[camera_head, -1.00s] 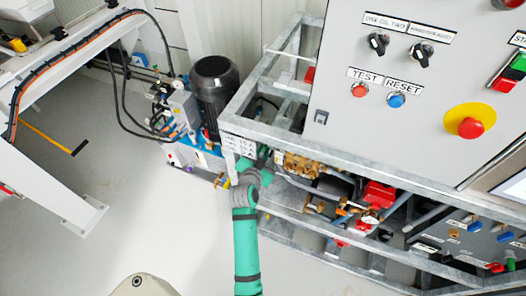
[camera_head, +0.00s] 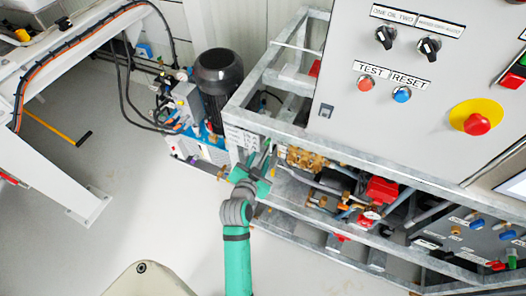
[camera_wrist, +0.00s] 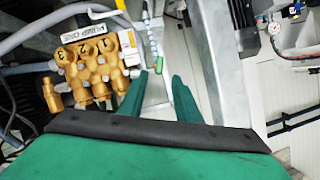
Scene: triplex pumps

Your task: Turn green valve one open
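In the head view, my gripper (camera_head: 262,164) is at the left end of the grey metal frame. The valve cannot be clearly told from my green fingers there.
A brass pump head (camera_wrist: 92,65) is close left of my fingers. A steel frame post (camera_wrist: 225,65) stands to their right. In the head view, the control panel (camera_head: 345,125) overhangs the frame, and a black motor (camera_head: 218,70) stands behind.

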